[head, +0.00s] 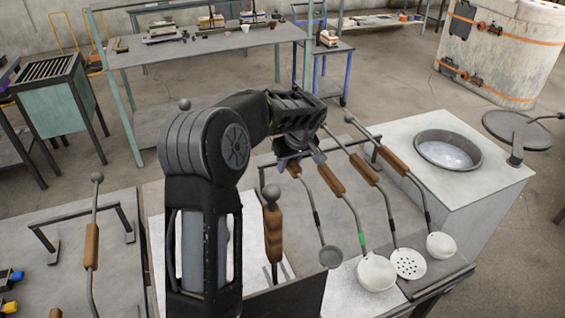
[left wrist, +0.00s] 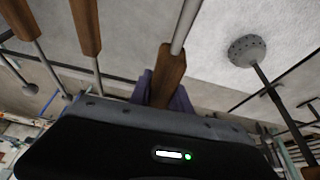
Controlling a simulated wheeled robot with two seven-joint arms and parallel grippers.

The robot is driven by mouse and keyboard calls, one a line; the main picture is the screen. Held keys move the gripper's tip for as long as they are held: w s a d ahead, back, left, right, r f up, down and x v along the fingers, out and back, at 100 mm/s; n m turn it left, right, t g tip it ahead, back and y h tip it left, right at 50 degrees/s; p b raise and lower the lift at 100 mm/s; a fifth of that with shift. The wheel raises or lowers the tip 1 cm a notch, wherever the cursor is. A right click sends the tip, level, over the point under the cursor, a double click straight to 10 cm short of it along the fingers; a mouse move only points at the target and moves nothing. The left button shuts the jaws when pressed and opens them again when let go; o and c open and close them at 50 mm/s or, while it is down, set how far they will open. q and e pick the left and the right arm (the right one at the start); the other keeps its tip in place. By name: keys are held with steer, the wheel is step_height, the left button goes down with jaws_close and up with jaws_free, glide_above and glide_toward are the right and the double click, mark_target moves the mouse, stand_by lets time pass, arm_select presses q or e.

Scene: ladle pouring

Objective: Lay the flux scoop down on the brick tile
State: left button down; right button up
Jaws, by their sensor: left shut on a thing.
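My left gripper (head: 293,158) is shut on the wooden handle of the flux scoop, with its arm coming up from the bottom. The scoop's small grey bowl (head: 331,257) hangs at the lower end of its thin rod, left of the green-banded ladle. I cannot tell whether the bowl touches anything. In the left wrist view the purple fingers (left wrist: 165,92) close around the brown handle (left wrist: 168,72). Pale speckled slabs lie on the bench, one at the left (head: 256,246) and one at the front (head: 343,290); I cannot tell which is the brick tile. My right gripper is out of view.
Right of the scoop, a green-banded ladle (head: 376,272), perforated skimmer (head: 408,264) and white ladle (head: 441,245) lean on a rack. A wooden-handled tool (head: 272,220) stands close left. A round crucible opening (head: 448,152) is at the right.

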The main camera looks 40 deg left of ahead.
arm_select(q)
steer(key=shift+s+a+f, duration=0.1)
steer(key=shift+a, duration=0.15)
steer(key=shift+d+f+b, duration=0.15)
steer(key=shift+f+b, duration=0.25)
steer(key=shift+f, duration=0.2)
step_height(320, 180, down, 7)
steer(key=b, duration=0.3)
steer(key=shift+f+b, duration=0.3)
steer(key=shift+b, duration=0.15)
stand_by(0.6)
steer(key=c, duration=1.3)
jaws_free()
steer(key=shift+o, duration=0.9)
